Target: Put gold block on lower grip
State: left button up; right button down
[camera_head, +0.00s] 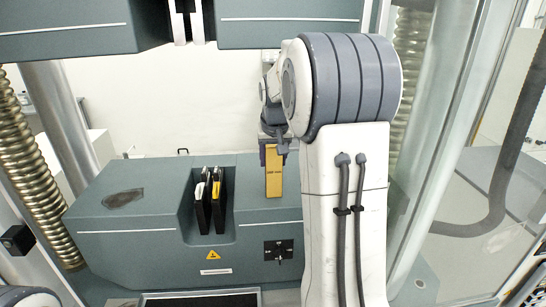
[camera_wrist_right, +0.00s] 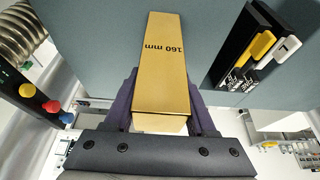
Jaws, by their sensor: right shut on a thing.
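The gold block (camera_head: 274,172) is a long flat bar that hangs upright from my right gripper (camera_head: 272,150), in front of the grey machine base. In the right wrist view the gold block (camera_wrist_right: 164,62), marked "160 mm", sits between the purple fingers of my right gripper (camera_wrist_right: 163,100), which is shut on it. The lower grip (camera_head: 210,201) is a pair of black jaws in the base's slot, left of the block and apart from it. The lower grip (camera_wrist_right: 250,46) shows at upper right in the wrist view, with a white and a yellow tab. My left gripper is not in view.
The grey machine base (camera_head: 125,232) fills the lower middle, with a dark oval patch on its left top. The upper crosshead (camera_head: 290,25) with pale upper jaws (camera_head: 188,22) hangs above. A spiral column (camera_head: 30,165) stands at left, and a glass panel (camera_head: 445,150) at right.

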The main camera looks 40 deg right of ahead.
jog(key=c, duration=0.6)
grip_release()
jog(key=shift+f, duration=0.15)
jog(key=shift+c, duration=0.2)
jog(key=o, duration=0.4)
